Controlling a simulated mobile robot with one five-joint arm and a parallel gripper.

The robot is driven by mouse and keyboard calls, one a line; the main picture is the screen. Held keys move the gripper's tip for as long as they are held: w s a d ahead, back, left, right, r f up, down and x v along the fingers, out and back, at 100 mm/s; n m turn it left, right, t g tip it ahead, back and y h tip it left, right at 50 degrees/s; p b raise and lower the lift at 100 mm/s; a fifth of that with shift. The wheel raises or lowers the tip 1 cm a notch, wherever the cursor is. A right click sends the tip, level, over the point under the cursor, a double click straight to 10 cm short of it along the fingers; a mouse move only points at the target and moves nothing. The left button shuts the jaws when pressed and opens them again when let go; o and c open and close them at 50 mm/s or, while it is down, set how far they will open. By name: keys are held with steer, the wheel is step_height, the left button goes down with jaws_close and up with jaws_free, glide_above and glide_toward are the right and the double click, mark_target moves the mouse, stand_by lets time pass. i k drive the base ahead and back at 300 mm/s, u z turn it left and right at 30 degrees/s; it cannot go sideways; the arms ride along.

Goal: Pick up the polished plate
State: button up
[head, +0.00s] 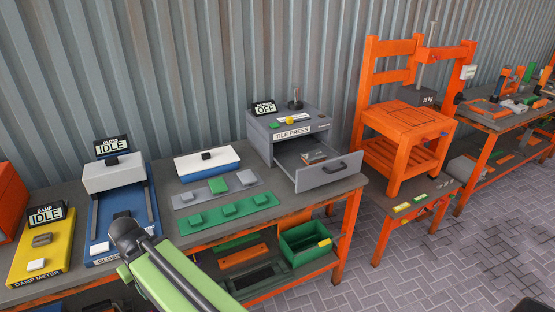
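I cannot tell for sure which plate is the polished one. A white plate (99,248) lies at the front of the blue gloss meter (150,222), whose sign reads IDLE. One green plate (218,185) and grey plates (246,177) sit on the grey tray (183,201). Green plates (230,211) sit on the green tray (267,211). My green arm rises from the bottom and ends in a dark joint just right of the white plate. No gripper fingers show.
The yellow damp meter (22,262) holds a white piece and a grey-brown piece. The grey tile press (262,140) reads OFF, its drawer (328,181) open with a small item inside. A green bin (300,254) sits below. An orange stand (405,185) is right; paving (420,270) is clear.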

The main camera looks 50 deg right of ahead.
mark_target(311, 157)
steer(key=u, duration=2.05)
steer(key=k, duration=2.2)
steer(key=z, duration=1.2)
steer(key=i, duration=1)
steer(key=u, duration=0.05)
